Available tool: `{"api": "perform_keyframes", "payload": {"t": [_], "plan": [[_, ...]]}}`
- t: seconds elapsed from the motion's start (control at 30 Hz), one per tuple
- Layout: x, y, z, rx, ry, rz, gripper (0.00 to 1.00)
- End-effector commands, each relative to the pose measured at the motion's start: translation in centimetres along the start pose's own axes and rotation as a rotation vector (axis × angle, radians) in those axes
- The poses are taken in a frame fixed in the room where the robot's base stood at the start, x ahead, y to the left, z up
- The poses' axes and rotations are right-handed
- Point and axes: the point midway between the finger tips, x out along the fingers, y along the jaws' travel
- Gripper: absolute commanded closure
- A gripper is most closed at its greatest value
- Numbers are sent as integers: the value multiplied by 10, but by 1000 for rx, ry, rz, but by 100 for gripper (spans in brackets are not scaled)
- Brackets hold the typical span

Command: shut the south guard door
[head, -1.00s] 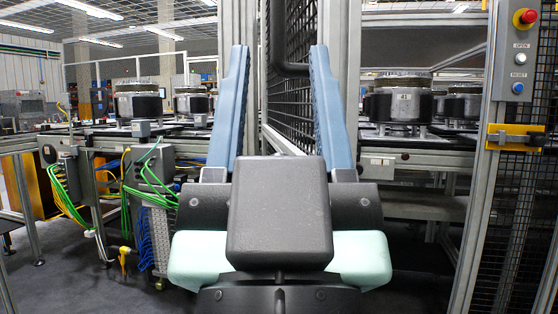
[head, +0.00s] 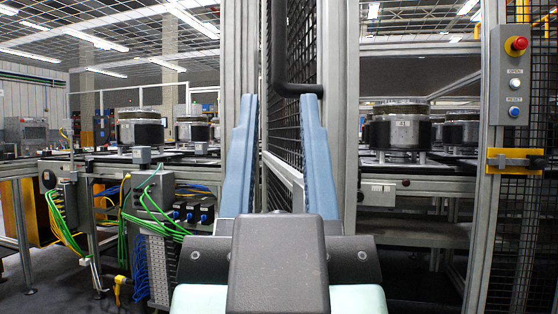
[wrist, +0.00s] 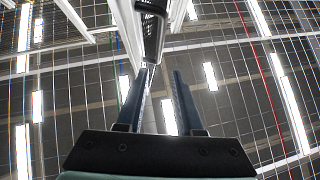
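The guard door (head: 303,30) is a dark mesh panel in a grey frame, seen at a steep angle in the middle of the head view. It stands open, swung away from the latch post at the right. A black bar handle (head: 280,55) runs down it and bends right to the frame. My gripper (head: 278,96) has its two blue fingers apart, pointing up in the picture, with nothing gripped. The handle's lower part shows between and above the fingertips; contact cannot be told. In the wrist view the mesh and handle (wrist: 151,25) lie beyond my open gripper (wrist: 161,70).
A post at right carries a grey button box (head: 516,75) with a red stop button and a yellow latch (head: 515,161). Conveyors with clutch pallets (head: 400,130) stand behind. Green and yellow cables (head: 150,210) hang at left. A gap lies between door and latch post.

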Motion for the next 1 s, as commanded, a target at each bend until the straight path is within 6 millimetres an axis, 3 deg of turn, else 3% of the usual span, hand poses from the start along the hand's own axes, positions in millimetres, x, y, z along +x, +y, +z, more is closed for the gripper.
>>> {"api": "perform_keyframes", "payload": {"t": [0.03, 0.17, 0.3, 0.43, 0.6, 0.7, 0.87, 1.0], "plan": [[6, -2, 3, -6, -21, 0, 75], [30, -10, 27, -59, -141, 10, 99], [53, -24, 76, -174, -358, 21, 100], [56, -37, 120, -308, -555, 21, 100], [44, -53, 162, -508, -784, 3, 100], [31, -61, 177, -640, -899, -13, 100], [6, -71, 184, -871, -1046, -48, 100], [-16, -78, 175, -1088, -1131, -81, 100]]}}
